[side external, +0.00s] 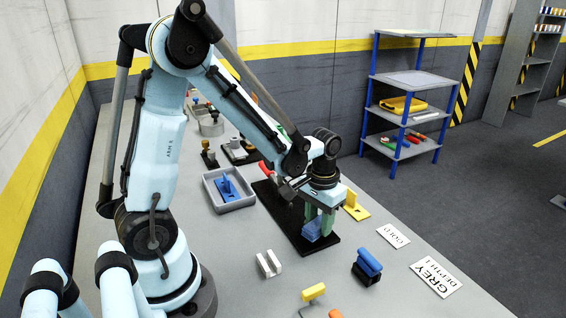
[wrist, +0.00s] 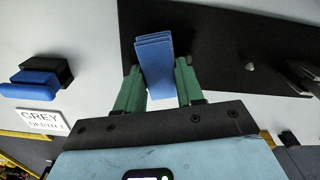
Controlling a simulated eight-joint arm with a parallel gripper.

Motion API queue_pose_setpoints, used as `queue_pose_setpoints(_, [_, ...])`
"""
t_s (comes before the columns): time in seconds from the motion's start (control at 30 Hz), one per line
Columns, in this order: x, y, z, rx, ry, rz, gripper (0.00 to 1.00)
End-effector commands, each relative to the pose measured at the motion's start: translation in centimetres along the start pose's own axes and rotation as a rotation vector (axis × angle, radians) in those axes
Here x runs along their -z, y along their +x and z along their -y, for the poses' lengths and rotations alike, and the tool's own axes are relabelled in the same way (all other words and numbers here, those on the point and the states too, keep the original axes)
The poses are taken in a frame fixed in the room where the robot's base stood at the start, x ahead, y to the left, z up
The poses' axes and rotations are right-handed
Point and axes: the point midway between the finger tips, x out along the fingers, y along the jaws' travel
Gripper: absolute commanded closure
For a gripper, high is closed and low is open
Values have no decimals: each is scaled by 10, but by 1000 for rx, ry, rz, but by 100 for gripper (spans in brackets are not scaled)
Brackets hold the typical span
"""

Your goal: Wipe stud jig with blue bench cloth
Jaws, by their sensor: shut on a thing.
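The blue bench cloth (side external: 313,231) is a folded blue pad. My gripper (side external: 319,227) is shut on it, with the cloth between its two green fingers; the wrist view shows the cloth (wrist: 154,62) jutting beyond the fingertips (wrist: 157,74). A black plate (side external: 285,212), which looks like the stud jig, lies under the gripper. In the wrist view the plate (wrist: 215,40) bears a small stud (wrist: 250,66) to the right of the cloth. The cloth is over the plate's near end; I cannot tell whether it touches. My wrist hides part of the plate in the side view.
A grey tray (side external: 236,206) with a blue part stands left of the plate. A red-handled clamp (side external: 265,170) is near its far end. A yellow part (side external: 356,208) and a blue-and-black block (side external: 367,267) are at right, a white block (side external: 268,264) in front. Label cards (side external: 436,279) lie flat.

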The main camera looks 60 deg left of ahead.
Motion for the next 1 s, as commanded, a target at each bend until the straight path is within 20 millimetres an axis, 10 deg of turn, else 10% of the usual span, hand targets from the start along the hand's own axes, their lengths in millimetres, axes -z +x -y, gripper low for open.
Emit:
queue_pose_setpoints(0.6, [-4,1,28,8,-2,-4,88])
queue_pose_setpoints(1.0, [-15,-1,9,10,-4,5,88])
